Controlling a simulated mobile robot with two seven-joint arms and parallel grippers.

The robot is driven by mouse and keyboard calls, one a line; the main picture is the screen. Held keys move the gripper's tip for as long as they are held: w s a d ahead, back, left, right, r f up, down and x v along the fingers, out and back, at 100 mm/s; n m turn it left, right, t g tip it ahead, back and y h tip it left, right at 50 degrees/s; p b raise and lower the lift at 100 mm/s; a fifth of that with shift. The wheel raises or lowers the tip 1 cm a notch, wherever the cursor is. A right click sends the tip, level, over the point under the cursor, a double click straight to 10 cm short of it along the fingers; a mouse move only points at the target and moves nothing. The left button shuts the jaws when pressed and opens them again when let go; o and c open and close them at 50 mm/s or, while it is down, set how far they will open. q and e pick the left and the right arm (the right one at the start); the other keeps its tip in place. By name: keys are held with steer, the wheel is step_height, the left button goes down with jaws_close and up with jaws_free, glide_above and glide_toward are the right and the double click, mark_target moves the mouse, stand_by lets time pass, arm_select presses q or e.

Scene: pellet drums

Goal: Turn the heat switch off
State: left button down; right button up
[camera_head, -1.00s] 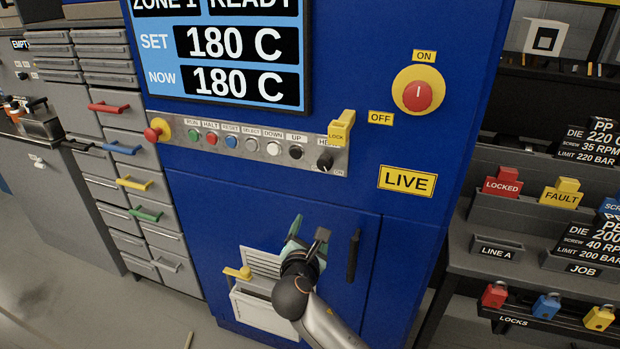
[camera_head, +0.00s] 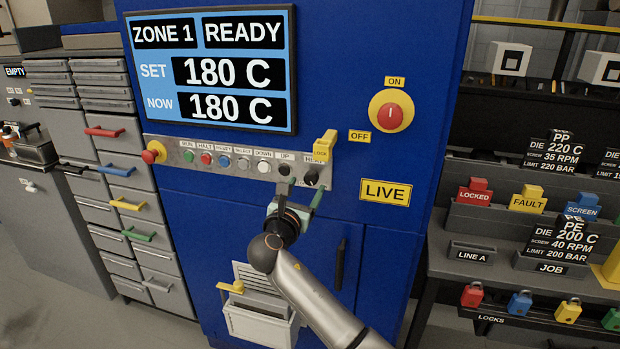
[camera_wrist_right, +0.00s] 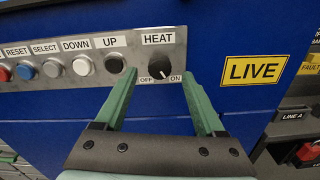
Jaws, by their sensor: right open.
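The heat switch (camera_head: 311,178) is a black knob at the right end of the grey button strip. In the right wrist view the knob (camera_wrist_right: 160,64) sits under the HEAT label, with OFF at its lower left and ON at its lower right. Its small white mark seems to lean toward ON, though it is tiny. My right gripper (camera_head: 305,192) is open, just below and in front of the strip. In the right wrist view its green fingers (camera_wrist_right: 159,82) stand either side of the knob's lower part, with nothing between them. Contact cannot be told. My left gripper is out of view.
Several buttons line the grey strip (camera_head: 225,162) left of the knob, with the UP button (camera_wrist_right: 114,64) closest. A red rotary switch (camera_head: 391,116) and a LIVE sign (camera_head: 385,191) are to the right.

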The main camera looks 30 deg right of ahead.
mark_target(310, 180)
steer(key=shift+x, duration=2.4)
steer(key=shift+a, duration=0.1)
jaws_close()
